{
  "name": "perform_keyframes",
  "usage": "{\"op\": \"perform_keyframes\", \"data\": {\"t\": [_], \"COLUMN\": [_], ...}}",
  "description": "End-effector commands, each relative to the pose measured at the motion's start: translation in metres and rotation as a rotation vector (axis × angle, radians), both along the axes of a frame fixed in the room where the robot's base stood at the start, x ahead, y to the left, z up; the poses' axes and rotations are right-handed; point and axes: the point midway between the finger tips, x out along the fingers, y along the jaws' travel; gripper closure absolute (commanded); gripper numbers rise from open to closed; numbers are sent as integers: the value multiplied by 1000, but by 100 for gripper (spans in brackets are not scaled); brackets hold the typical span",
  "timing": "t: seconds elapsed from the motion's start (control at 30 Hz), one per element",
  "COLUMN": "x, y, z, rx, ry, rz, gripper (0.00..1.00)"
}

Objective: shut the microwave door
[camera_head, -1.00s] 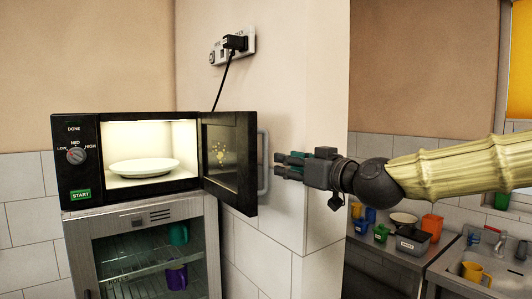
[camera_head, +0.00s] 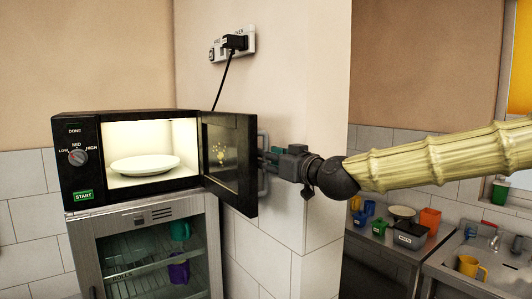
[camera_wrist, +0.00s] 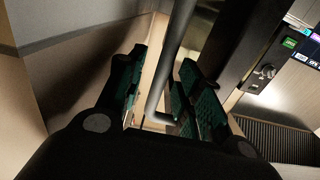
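The microwave (camera_head: 75,130) stands on a metal cabinet with its door (camera_head: 232,160) swung wide open to the right. Its lit inside holds a white plate (camera_head: 145,165). The grey door handle (camera_head: 263,180) is on the door's outer side. My gripper (camera_head: 266,157) is at the handle, coming from the right. In the wrist view its green-padded fingers (camera_wrist: 160,88) are apart, and the handle bar (camera_wrist: 174,60) passes between them. I cannot tell whether either finger touches the bar. The fingertips are partly hidden behind the door and handle in the head view.
The tiled wall corner (camera_head: 300,80) is close behind the door and my gripper. A glass-fronted cabinet (camera_head: 150,214) with cups stands under the microwave. A socket with a black plug (camera_head: 235,43) is above. A counter with several containers and a sink (camera_head: 480,250) is at the right.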

Motion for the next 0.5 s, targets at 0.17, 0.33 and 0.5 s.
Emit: {"op": "perform_keyframes", "data": {"t": [0.17, 0.33, 0.5], "x": [12, 16, 17], "y": [9, 12, 12], "z": [1, 0, 0], "rx": [1, 0, 0], "ry": [1, 0, 0], "rz": [0, 0, 0], "gripper": [65, 65, 65]}}
